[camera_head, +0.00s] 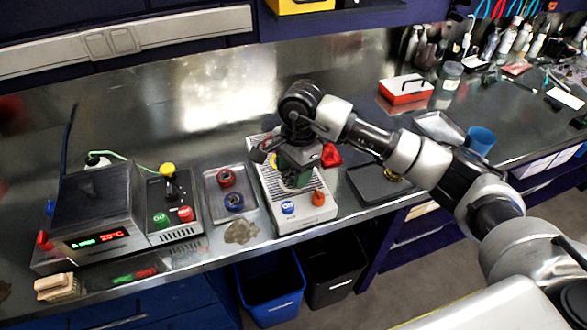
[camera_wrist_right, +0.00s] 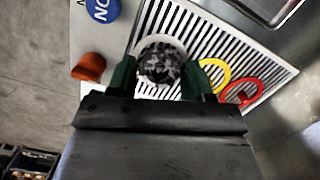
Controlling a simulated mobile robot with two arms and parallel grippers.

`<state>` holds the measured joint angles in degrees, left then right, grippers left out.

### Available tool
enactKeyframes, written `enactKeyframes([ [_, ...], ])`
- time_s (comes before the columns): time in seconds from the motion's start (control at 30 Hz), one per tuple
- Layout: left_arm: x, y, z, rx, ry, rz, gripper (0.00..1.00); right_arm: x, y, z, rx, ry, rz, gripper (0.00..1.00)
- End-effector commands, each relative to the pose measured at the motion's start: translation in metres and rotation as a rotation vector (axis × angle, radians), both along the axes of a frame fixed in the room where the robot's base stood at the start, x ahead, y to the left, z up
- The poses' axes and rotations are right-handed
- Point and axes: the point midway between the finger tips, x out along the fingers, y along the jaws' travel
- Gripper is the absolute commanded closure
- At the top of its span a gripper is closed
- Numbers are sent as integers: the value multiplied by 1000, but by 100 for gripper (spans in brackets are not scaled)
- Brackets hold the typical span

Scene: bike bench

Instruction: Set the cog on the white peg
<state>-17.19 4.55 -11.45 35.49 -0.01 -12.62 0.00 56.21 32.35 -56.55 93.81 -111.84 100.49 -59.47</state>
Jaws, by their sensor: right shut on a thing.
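My right gripper (camera_wrist_right: 162,80) is shut on a dark mottled round piece, which I take for the cog (camera_wrist_right: 160,64), between its green fingers. In the head view the right gripper (camera_head: 298,178) points down over the slotted top of a pale bench unit (camera_head: 266,197). The gripper hides the cog there. In the wrist view a whitish round edge (camera_wrist_right: 172,41) shows behind the cog. I cannot tell whether it is the white peg's base, or whether the cog touches it. My left gripper is not in view.
The pale unit has a blue button (camera_head: 288,208), an orange knob (camera_head: 318,198), a yellow ring (camera_wrist_right: 212,75) and a red ring (camera_wrist_right: 241,92). A tray (camera_head: 215,209) with red and blue pieces stands left. A dark tray (camera_head: 367,185) stands right.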

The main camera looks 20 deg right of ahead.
Motion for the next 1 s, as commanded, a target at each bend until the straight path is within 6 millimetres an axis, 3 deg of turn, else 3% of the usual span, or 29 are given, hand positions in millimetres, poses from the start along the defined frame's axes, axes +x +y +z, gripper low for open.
enactKeyframes([
  [0.37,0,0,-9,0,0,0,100,0,0,-9,0,0,0,74],
  [0.4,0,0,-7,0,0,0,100,0,0,-7,0,-1,0,43],
  [0.43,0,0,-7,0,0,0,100,0,0,-7,0,0,0,38],
  [0.73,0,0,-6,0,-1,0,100,0,0,-6,0,0,0,38],
  [1.0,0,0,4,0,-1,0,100,1,-2,16,0,-1,0,38],
])
